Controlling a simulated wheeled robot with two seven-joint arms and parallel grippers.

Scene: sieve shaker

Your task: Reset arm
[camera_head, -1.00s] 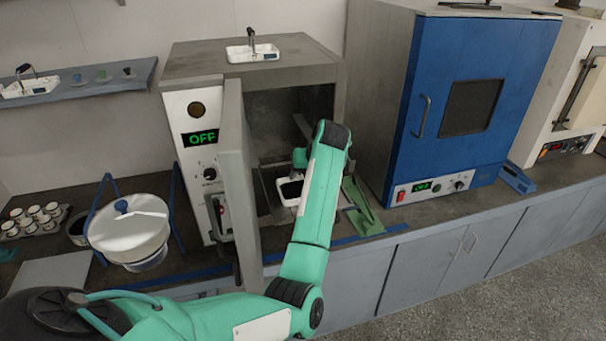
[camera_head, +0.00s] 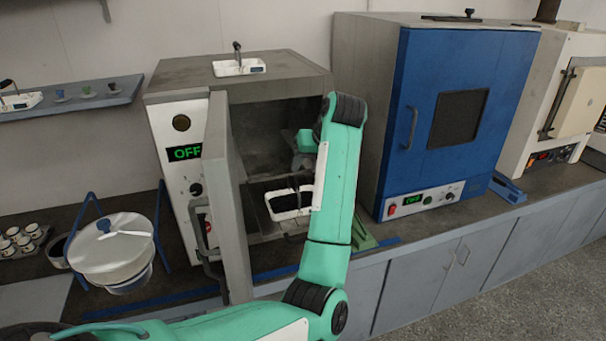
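My teal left arm (camera_head: 335,190) reaches from the bottom left to the front of the open grey oven (camera_head: 240,85). My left gripper (camera_head: 302,162) is at the oven opening, partly hidden behind the arm; its fingers are too small and covered to tell open from shut. A white tray (camera_head: 283,214) with dark contents rests inside the oven, below the gripper and apart from it. My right gripper is not in view.
The oven door (camera_head: 226,200) stands open toward me, left of my arm. A blue oven (camera_head: 455,110) is on the right, with a green piece (camera_head: 362,236) near it. A lidded sieve pan (camera_head: 110,250) stands at left.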

